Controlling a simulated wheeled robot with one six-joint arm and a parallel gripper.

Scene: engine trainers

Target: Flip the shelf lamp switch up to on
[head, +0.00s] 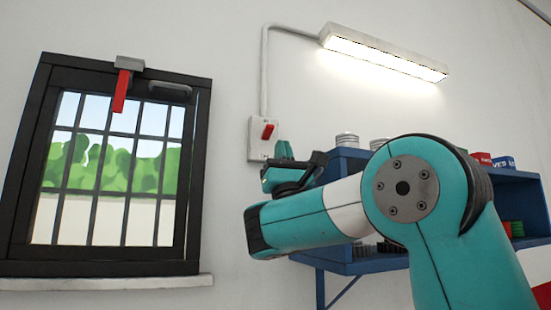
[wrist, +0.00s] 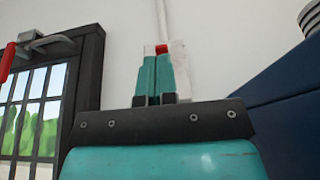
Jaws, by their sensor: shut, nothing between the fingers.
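The shelf lamp (head: 385,56) is a long fixture high on the wall, and its tube glows bright white. A pipe runs from it down to a white switch box (head: 256,140) with a red switch (head: 267,131). My gripper (head: 282,148) is shut and empty, just below and to the right of the red switch. In the wrist view the teal fingertips (wrist: 156,60) lie together in front of the switch box (wrist: 178,58). They hide its lower part, and the red switch (wrist: 161,49) shows just above them. I cannot tell whether they touch it.
A blue shelf (head: 345,160) with cans and parts is on the wall behind and right of my arm. A barred window (head: 115,160) with a dark frame is at left, with a red-handled latch (head: 122,85) at its top. Bare wall lies between window and switch box.

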